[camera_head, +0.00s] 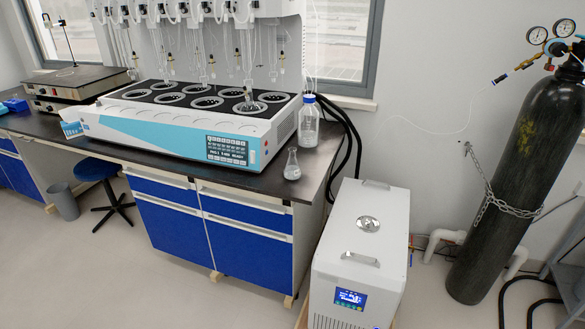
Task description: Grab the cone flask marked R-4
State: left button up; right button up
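A small clear cone flask (292,165) stands upright on the dark bench top (240,181), near its right front corner. Its lower part looks whitish. I cannot read any R-4 marking on it at this size. Neither my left gripper nor my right gripper shows in the head view.
A multi-place distiller (180,134) with glassware above fills the bench behind and left of the flask. A blue-capped bottle (308,124) stands close behind the flask. A white chiller box (362,235) is right of the bench, a chained black gas cylinder (515,180) further right. A blue stool (97,168) stands left.

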aim_at(291, 171)
jog(key=z, duration=0.6)
jog(key=i+j+z, duration=0.1)
jog(key=j+z, duration=0.55)
jog(key=j, duration=0.25)
jog(key=j+z, duration=0.35)
jog(key=j, duration=0.15)
jog(key=i, duration=0.05)
